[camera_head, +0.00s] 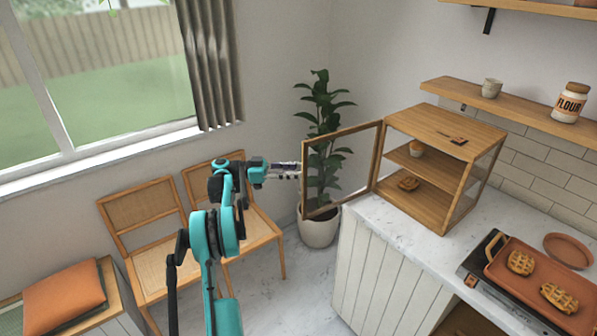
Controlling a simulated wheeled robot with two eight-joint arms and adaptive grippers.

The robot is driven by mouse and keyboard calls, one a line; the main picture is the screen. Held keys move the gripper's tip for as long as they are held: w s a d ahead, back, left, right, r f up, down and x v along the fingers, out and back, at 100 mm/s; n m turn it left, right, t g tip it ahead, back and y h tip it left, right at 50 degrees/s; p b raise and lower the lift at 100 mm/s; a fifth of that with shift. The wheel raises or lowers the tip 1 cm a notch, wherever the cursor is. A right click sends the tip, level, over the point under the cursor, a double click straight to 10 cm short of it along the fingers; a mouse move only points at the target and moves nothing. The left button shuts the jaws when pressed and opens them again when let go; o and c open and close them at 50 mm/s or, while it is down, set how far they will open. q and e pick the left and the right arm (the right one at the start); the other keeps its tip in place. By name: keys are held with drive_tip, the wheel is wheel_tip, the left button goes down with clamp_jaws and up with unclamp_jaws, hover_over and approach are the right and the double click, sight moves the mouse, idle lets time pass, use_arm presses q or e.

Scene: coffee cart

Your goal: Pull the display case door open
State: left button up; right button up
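The wooden display case (443,127) stands on the marble counter. Its glazed door (378,159) is swung wide open to the left, out past the counter's edge, with the plant showing through the glass. Pastries sit on the case's shelves. My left gripper (297,171) is at the door's free, left edge, its fingers pointing right. It is small in the view, and I cannot tell whether its fingers close on the frame or only touch it. My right gripper is out of view.
A potted plant (319,228) stands behind the door. Cane chairs (143,204) are behind my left arm. An orange tray (532,267) with waffles lies on a black hob to the right. A shelf (515,106) with a flour jar (570,103) hangs above.

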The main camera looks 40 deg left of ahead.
use_arm(q)
drive_tip(key=v, duration=1.1)
